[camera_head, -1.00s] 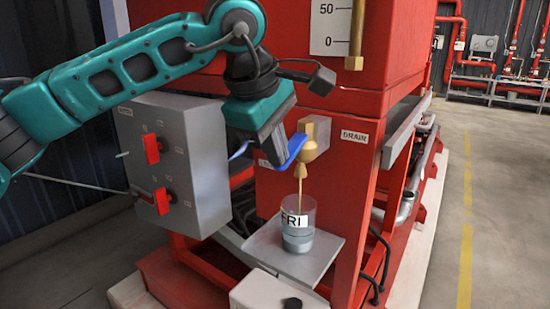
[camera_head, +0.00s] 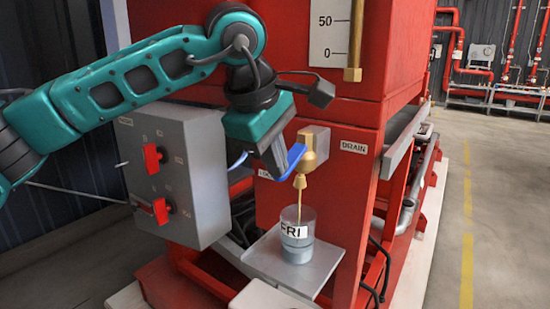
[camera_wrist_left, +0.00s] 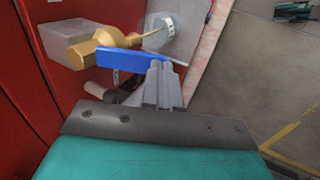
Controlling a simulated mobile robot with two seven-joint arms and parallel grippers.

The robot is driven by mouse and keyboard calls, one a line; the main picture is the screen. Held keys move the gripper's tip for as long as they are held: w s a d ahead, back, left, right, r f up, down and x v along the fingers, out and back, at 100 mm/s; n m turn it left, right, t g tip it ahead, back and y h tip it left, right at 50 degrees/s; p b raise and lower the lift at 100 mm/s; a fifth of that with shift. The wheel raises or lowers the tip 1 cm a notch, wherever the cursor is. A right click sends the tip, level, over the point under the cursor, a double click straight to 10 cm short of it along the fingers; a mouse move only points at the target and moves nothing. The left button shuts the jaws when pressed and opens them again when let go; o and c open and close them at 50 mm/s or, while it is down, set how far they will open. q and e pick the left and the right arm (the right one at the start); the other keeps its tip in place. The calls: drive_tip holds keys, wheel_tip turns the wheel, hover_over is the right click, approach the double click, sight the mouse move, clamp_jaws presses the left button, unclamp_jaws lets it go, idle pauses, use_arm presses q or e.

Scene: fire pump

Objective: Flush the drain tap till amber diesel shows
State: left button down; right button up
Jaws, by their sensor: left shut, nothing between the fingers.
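The brass drain tap (camera_head: 309,153) sits on the red tank stand, with its blue lever (camera_head: 291,163) pointing down to the left. A thin yellowish stream (camera_head: 301,197) runs from its spout into a clear jar (camera_head: 297,240) marked FRI. The jar holds greyish liquid in its lower part. My left gripper (camera_head: 279,165) is shut and empty, right beside the blue lever. In the left wrist view, the shut fingertips (camera_wrist_left: 163,70) lie at the blue lever's (camera_wrist_left: 132,62) near edge; I cannot tell whether they touch. My right gripper is not in view.
The jar stands on a small grey shelf (camera_head: 265,257). A grey switch box (camera_head: 205,175) with red handles is on the left. A DRAIN label (camera_head: 353,147) is right of the tap. A gauge (camera_head: 330,35) is above. Open floor (camera_head: 445,230) lies to the right.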

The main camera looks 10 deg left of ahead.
use_arm(q)
drive_tip(key=shift+r, duration=0.1)
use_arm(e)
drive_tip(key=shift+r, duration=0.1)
use_arm(q)
drive_tip(key=shift+r+p, duration=0.65)
drive_tip(key=shift+r, duration=0.05)
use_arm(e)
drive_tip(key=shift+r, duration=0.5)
use_arm(q)
drive_tip(key=w+p+v, duration=0.1)
drive_tip(key=p+v, duration=0.1)
drive_tip(key=v, duration=0.5)
drive_tip(key=w+d+r+p+v, duration=0.1)
drive_tip(key=p+v, duration=0.1)
drive_tip(key=v, duration=0.4)
drive_tip(key=shift+r, duration=0.45)
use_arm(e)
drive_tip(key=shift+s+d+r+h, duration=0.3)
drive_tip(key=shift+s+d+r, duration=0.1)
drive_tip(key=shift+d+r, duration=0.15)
use_arm(q)
drive_tip(key=shift+w, duration=0.1)
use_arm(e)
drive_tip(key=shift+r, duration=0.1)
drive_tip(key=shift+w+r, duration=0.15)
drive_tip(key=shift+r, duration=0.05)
